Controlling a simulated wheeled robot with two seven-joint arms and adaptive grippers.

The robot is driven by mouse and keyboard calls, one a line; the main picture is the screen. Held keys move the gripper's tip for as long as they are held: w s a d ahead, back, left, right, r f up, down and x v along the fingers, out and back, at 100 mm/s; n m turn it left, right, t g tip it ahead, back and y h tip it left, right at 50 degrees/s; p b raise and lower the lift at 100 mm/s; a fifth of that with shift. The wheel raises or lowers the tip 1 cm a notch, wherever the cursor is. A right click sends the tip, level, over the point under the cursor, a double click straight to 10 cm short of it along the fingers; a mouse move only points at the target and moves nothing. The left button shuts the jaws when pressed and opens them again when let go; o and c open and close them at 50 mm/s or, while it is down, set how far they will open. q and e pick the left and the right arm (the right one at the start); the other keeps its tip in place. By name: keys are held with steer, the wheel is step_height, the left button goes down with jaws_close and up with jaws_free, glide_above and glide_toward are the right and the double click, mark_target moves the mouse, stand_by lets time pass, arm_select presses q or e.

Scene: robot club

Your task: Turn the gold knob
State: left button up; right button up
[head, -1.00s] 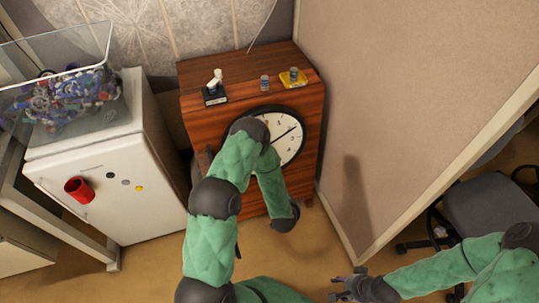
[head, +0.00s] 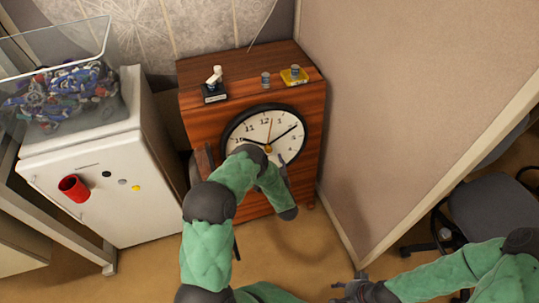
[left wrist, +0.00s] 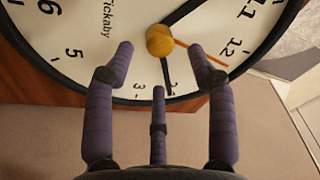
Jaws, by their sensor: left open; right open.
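The gold knob (left wrist: 160,40) sits at the centre of a white clock face (left wrist: 110,50) with black hands and an orange hand. In the head view the knob (head: 267,148) shows just above my left arm. The clock (head: 240,127) is on the front of a wooden cabinet. My right gripper (head: 345,290) is open and empty, low over the floor.
On the cabinet top (head: 240,68) stand a small white-and-black trophy (head: 214,85), a small grey cylinder (head: 265,80) and a yellow item (head: 294,76). A white fridge (head: 90,170) with a red cup (head: 74,188) stands left. A partition (head: 400,100) and a chair (head: 490,210) are right.

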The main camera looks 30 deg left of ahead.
arm_select(q)
steer(key=shift+b+x, duration=0.75)
steer(key=shift+x, duration=1.85)
steer(key=c, duration=1.1)
